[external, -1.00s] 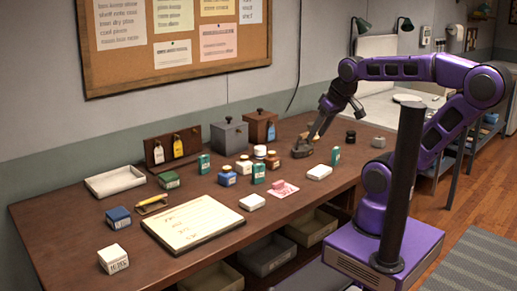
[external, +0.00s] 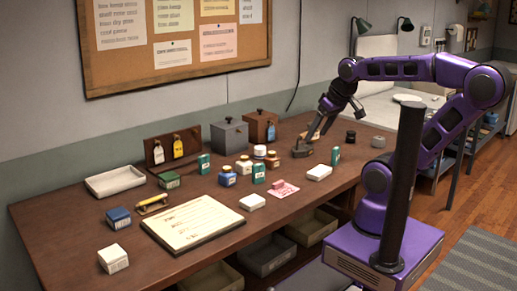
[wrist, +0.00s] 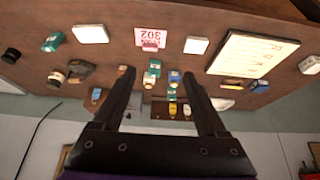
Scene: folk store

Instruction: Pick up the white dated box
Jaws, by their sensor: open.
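A white box with dark printed marks on its front (external: 113,258) stands at the near left corner of the table; the print is too small to read. In the wrist view, a white box with dark marks (wrist: 310,65) shows at the far right edge. Two other small white boxes, one by the clipboard (external: 252,202) and one further right (external: 319,173), show no clear print. My gripper (external: 314,134) is above the right back part of the table, far from the marked box. In the wrist view its fingers (wrist: 158,78) are apart with nothing held.
A clipboard (external: 194,224), a blue box (external: 118,217) and a yellow-topped stamp-like thing (external: 152,204) are near the marked box. Several bottles and small boxes crowd the table's middle. An empty white tray (external: 115,180) lies at the back left.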

